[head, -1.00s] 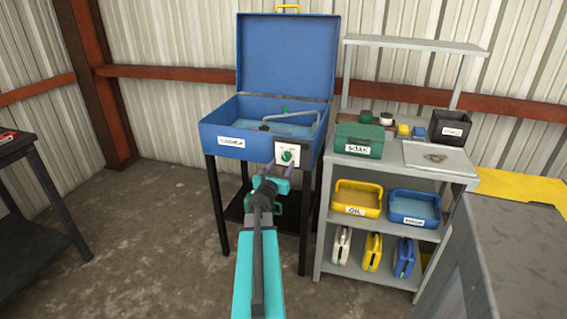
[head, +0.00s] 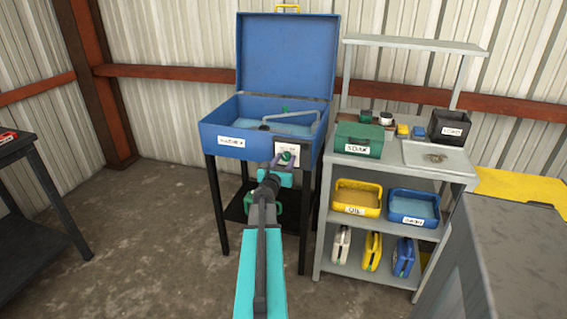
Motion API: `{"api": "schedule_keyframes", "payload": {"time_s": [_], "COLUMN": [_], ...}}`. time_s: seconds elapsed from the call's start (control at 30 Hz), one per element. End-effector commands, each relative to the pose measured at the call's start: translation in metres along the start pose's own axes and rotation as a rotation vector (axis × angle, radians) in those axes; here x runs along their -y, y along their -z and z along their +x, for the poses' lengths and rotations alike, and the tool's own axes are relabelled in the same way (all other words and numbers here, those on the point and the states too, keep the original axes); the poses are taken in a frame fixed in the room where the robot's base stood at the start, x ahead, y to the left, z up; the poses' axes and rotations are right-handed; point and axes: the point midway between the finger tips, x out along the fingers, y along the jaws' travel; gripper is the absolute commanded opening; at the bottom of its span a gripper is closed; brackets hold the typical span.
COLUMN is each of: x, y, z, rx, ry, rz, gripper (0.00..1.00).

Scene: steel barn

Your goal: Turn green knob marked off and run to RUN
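The green knob (head: 287,157) sits on a white plate (head: 291,149) on the front right of the blue parts washer (head: 218,141). The lettering on the plate is too small to read. My gripper (head: 284,160) is at the knob, its fingers overlapping it in the head view and hiding part of it. The finger gap is too small to judge, and I cannot tell if the fingers touch the knob.
The washer's lid (head: 286,55) stands open. A grey shelf unit (head: 405,174) with bins and jugs stands close on the right. A grey cabinet (head: 510,250) is at the lower right, and a dark table (head: 40,185) at the left. The floor between is clear.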

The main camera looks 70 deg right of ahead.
Motion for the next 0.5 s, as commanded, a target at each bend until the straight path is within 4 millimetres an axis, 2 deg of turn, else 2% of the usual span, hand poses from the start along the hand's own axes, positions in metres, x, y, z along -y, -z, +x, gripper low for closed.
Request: {"api": "schedule_keyframes", "payload": {"time_s": [0.03,0.17,0.2,0.23,0.3,0.5], "x": [0.0,0.0,0.001,0.0,0.0,0.001], "y": [0.0,0.0,-0.001,0.0,0.001,0.001], "z": [0.0,0.0,-0.026,-0.015,-0.006,0.001], "rx": [0.0,0.0,-0.001,0.0,0.0,0.002], "ry": [0.0,0.0,-0.002,0.0,0.001,0.002], "rz": [0.0,0.0,0.0,0.0,0.001,0.022], "gripper": [0.29,0.08,0.09,0.08,0.08,0.08]}}
